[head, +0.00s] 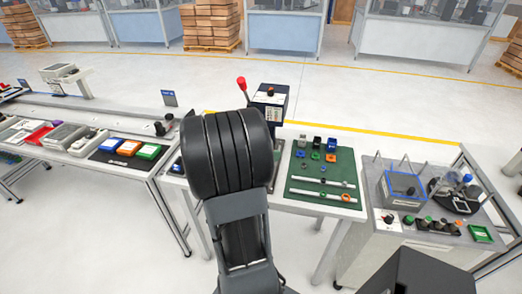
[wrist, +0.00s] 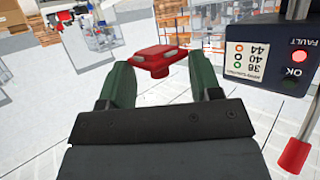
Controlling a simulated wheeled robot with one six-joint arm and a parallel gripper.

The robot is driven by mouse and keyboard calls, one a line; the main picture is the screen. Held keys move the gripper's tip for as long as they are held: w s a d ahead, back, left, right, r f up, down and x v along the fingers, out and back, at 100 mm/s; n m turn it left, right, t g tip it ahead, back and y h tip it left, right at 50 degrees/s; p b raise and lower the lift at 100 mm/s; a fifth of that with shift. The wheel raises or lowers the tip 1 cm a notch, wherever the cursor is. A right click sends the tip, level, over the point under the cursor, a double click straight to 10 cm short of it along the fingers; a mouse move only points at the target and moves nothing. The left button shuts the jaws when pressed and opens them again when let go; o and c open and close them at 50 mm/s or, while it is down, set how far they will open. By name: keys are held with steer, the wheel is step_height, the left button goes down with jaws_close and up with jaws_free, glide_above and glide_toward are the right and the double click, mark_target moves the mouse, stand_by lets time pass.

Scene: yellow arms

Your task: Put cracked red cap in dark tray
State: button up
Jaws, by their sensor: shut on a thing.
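My gripper (wrist: 160,66) is shut on a red cap (wrist: 158,54) in the wrist view. The cap sits between the two green fingers, with its wide part toward the far side and a narrower stub toward me. I cannot make out a crack. In the head view my own arm covers the gripper and the cap.
A control box (head: 268,104) with a red-knobbed lever (head: 241,83) stands behind my arm; its red FAULT light (wrist: 298,56) glows in the wrist view. A green mat (head: 315,187) holds small parts. Coloured bins (head: 129,147) sit on the left table. A small green tray (head: 481,234) lies at right.

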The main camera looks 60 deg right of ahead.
steer(key=shift+s+a+r, duration=0.4)
steer(key=shift+s+a, duration=0.1)
steer(key=shift+s, duration=0.25)
steer(key=shift+s+a+r, duration=0.4)
steer(key=shift+s+a, duration=0.05)
steer(key=shift+s, duration=0.3)
